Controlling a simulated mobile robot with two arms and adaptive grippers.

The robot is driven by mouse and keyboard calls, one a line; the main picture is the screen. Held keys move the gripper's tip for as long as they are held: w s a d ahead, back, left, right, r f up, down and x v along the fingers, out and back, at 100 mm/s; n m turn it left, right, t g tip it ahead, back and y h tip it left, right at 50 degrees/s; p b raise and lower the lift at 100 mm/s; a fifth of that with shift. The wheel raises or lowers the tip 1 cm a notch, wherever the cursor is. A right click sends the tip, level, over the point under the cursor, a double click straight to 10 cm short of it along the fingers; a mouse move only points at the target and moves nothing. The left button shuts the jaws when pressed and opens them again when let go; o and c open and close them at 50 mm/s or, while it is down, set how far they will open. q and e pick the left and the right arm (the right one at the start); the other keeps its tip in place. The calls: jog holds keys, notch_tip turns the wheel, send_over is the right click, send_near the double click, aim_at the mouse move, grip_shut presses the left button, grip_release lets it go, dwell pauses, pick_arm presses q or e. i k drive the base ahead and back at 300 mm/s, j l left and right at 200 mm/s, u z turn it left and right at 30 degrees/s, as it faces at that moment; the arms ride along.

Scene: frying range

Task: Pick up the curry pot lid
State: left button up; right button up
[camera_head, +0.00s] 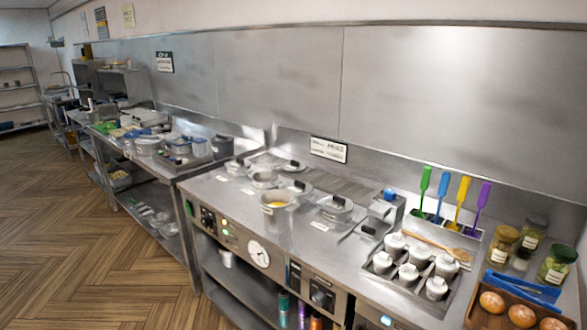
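A round lid with a black handle (298,187) is just behind the open pot. Another lidded pot (238,166) stands further left, beside a small pot (264,179). The labels are too small to read, so I cannot tell which lid is the curry pot lid. Neither of my grippers is in view.
The range counter (222,194) has a control panel on its front. A rack of white lidded jars (417,253), a wooden spoon (432,244), coloured utensils (462,196), spice jars (557,263) and a tray of eggs (475,318) crowd the right. Wooden floor (80,240) is open at left.

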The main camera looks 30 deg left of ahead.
aim_at(292, 166)
jog(key=j+z, duration=0.15)
jog(key=z, duration=0.25)
jog(key=j+z, duration=0.15)
jog(key=z, duration=0.3)
jog(key=k+j+z, duration=0.2)
jog(key=j, duration=0.25)
jog(key=j+z, duration=0.15)
jog(key=j, duration=0.3)
jog(key=k+j+z, duration=0.2)
jog(key=j, duration=0.25)
jog(key=k+j+z, duration=0.15)
jog(key=j, duration=0.25)
jog(key=k+j+z, duration=0.2)
jog(key=j, duration=0.15)
